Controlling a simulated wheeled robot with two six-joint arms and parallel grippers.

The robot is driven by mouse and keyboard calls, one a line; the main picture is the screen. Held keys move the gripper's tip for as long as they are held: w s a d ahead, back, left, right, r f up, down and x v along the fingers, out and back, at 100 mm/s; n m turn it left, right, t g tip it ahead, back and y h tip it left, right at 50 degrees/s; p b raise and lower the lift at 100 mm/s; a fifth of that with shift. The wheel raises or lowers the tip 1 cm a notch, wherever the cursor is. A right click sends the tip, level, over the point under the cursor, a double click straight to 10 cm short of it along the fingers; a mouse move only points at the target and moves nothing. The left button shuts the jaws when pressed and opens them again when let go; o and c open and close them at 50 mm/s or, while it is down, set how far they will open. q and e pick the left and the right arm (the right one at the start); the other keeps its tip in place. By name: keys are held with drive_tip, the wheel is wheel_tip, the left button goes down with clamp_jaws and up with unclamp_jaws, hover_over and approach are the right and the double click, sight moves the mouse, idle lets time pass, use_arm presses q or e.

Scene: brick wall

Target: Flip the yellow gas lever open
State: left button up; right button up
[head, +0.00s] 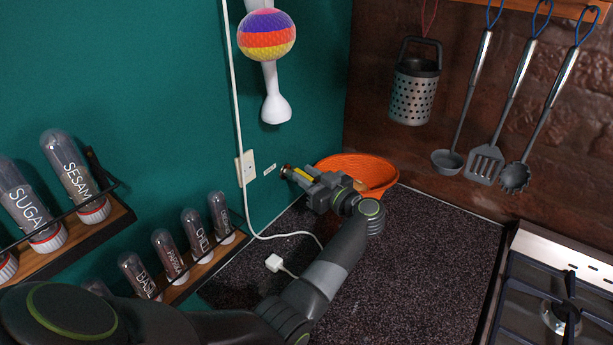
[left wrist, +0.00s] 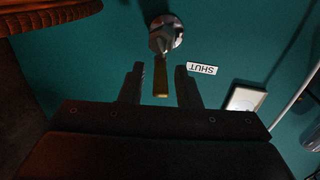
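The yellow gas lever (head: 304,174) sticks out from a small metal valve (head: 287,170) on the green wall, left of the orange basket. In the left wrist view the lever (left wrist: 160,78) hangs from the round metal fitting (left wrist: 165,34). My left gripper (head: 308,183) is at the lever. In the left wrist view its two fingers (left wrist: 158,84) are apart, one on each side of the lever, with gaps showing on both sides. A white label reading "SHUT" (left wrist: 203,69) is on the wall beside the right finger. My right gripper is not in view.
An orange basket (head: 346,163) stands right behind my left gripper. A white cable (head: 236,100) runs down the wall past a socket (head: 245,168) to a plug (head: 274,263) on the dark worktop (head: 420,250). Spice racks (head: 190,272) are at left, a hob (head: 560,300) at right.

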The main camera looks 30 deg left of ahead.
use_arm(q)
clamp_jaws()
drive_tip(key=shift+w+f, duration=0.1)
drive_tip(key=shift+w+f+n+g+y+b, duration=0.1)
drive_tip(key=shift+w+n+g+y+b, duration=0.2)
drive_tip(key=shift+n+g+b, duration=0.75)
drive_tip(key=shift+g, duration=0.75)
drive_tip(key=shift+o, duration=0.5)
unclamp_jaws()
drive_tip(key=shift+w, duration=0.1)
drive_tip(key=shift+o, duration=0.3)
